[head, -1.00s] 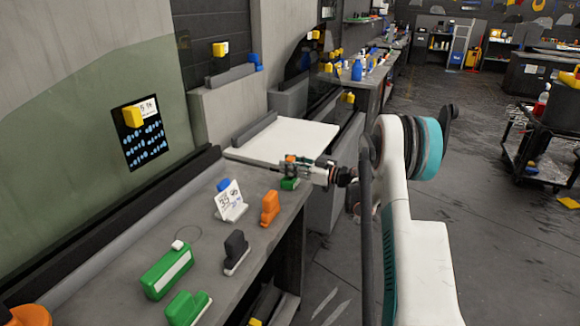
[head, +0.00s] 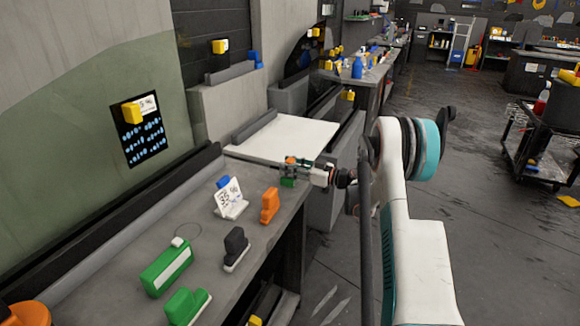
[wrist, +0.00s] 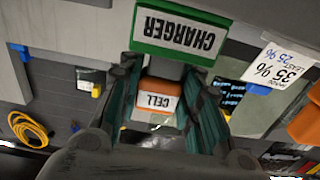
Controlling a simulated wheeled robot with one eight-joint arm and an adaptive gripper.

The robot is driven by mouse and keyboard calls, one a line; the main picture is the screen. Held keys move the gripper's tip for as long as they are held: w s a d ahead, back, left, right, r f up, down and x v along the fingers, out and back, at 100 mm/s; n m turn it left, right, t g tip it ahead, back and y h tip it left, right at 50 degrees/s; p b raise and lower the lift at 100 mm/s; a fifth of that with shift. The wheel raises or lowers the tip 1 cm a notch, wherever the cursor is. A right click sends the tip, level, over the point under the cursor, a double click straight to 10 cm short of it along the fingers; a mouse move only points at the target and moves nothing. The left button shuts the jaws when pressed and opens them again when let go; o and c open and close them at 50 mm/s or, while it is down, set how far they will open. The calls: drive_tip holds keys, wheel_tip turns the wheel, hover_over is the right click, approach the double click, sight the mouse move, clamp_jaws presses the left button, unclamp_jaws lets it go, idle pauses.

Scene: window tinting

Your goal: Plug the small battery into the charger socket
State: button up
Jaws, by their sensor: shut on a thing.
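My gripper (head: 298,170) is at the far end of the grey bench in the head view. In the wrist view my gripper (wrist: 158,105) is shut on a small orange battery (wrist: 158,92) with a white label reading CELL. The battery shows as a small orange patch (head: 290,160) between the fingers in the head view. A green charger (wrist: 180,32) with a white label reading CHARGER lies just beyond the fingertips, its lettering upside down in the wrist view. It shows as a green block (head: 288,183) under my gripper in the head view. Its socket is hidden, and I cannot tell whether the battery touches it.
On the bench (head: 205,210) stand a white sign card (head: 230,197), an orange block (head: 269,205), a dark grey block (head: 235,247), a green white-faced box (head: 167,267) and another green block (head: 186,306). A white tabletop (head: 285,138) lies behind my gripper. Open floor is at right.

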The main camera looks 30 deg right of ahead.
drive_tip(key=shift+f, duration=0.7)
drive_tip(key=o, duration=1.2)
drive_tip(key=v, duration=1.2)
